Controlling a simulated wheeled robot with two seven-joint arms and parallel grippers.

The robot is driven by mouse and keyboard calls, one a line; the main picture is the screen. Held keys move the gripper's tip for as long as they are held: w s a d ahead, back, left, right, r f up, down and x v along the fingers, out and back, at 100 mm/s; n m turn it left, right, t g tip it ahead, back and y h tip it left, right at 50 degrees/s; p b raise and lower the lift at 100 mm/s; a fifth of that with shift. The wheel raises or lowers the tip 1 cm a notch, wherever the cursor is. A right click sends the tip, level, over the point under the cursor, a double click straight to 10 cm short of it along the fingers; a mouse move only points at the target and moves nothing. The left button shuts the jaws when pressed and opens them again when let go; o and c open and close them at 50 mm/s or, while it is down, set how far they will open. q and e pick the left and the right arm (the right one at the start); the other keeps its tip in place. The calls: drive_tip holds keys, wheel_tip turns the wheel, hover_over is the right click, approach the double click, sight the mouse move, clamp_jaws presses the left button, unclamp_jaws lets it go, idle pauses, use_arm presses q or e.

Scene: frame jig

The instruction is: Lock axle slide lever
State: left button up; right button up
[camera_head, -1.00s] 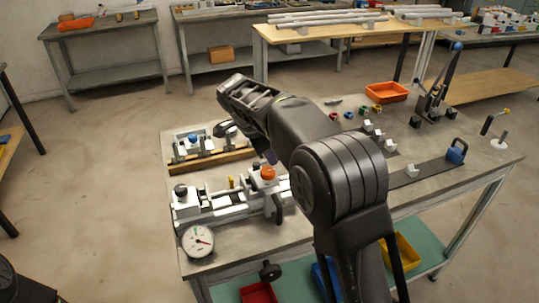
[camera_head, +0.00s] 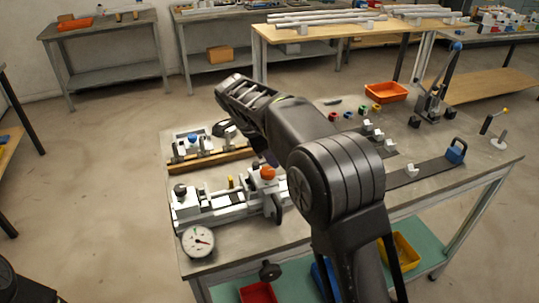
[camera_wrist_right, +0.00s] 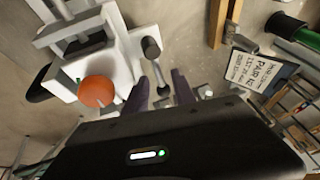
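The white axle fixture (camera_head: 215,208) lies on the near left of the bench, with an orange knob (camera_head: 267,173) at its right end. The wrist view shows the orange knob (camera_wrist_right: 98,91) left of my fingers. A small grey lever with a dark rounded end (camera_wrist_right: 151,46) points down the picture towards the gap between my purple fingertips. My right gripper (camera_wrist_right: 160,80) is open, with a visible gap between its fingers; whether either finger touches the lever I cannot tell. In the head view my right arm hides most of this gripper. My left gripper is out of view.
A dial gauge (camera_head: 198,241) sits at the fixture's near side. A second fixture on a wooden strip (camera_head: 212,160) lies behind. An orange bin (camera_head: 386,92) and a blue-handled block (camera_head: 456,151) stand farther right. A printed card (camera_wrist_right: 262,66) shows in the wrist view.

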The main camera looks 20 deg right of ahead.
drive_tip(key=v, duration=0.7)
drive_tip(key=shift+r, duration=0.35)
drive_tip(key=shift+s+a, duration=0.1)
drive_tip(key=shift+a, duration=0.05)
